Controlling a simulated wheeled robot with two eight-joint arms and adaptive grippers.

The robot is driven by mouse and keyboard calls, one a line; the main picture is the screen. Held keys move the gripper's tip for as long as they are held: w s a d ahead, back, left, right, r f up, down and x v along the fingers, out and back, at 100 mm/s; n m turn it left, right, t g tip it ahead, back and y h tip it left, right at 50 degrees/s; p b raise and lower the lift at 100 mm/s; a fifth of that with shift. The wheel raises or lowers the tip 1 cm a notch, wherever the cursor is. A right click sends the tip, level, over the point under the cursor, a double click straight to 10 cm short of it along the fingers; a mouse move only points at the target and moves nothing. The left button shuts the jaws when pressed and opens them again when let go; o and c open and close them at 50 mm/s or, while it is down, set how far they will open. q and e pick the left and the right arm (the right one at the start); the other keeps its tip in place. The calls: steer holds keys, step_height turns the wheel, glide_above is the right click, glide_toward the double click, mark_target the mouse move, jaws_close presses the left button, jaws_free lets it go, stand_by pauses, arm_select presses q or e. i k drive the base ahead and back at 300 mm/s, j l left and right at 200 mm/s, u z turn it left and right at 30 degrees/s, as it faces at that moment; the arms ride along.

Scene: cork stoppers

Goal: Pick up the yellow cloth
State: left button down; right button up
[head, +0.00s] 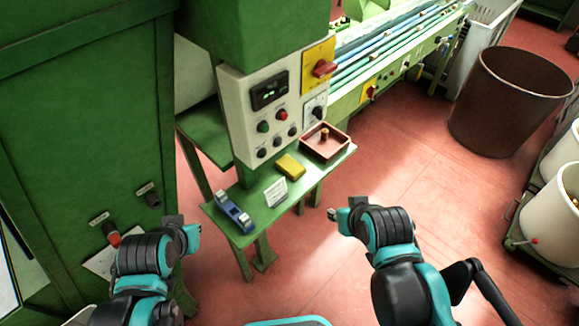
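The yellow cloth (291,166) looks like a small folded block. It lies on a small green table (254,207), between a pink tray and a white card. My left gripper (183,230) is left of the table, apart from the cloth. My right gripper (337,213) is to the right of the table and nearer to me, also apart from the cloth. Both grippers are small and partly hidden by their own arms, so their finger openings are not clear. Neither shows anything held.
On the table are the pink tray (344,148) with a cork-like piece, the white card (276,192) and a blue tape dispenser (234,212). A control panel (270,118) rises behind it. A green cabinet (90,120) stands left. Red floor (420,185) is clear right.

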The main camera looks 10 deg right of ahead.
mark_target(288, 165)
steer(key=k, duration=0.6)
steer(key=l+u, duration=0.15)
steer(key=u, duration=1.5)
steer(key=l, duration=1.8)
steer(key=k+l+u, duration=0.1)
steer(key=l, duration=1.75)
steer(key=k+l, duration=0.1)
steer(key=l, duration=1.7)
steer(key=i+u, duration=0.1)
steer(key=u, duration=0.3)
steer(key=i+u, duration=0.15)
steer(key=u, duration=0.25)
steer(key=i+u, duration=0.1)
steer(key=u, duration=0.3)
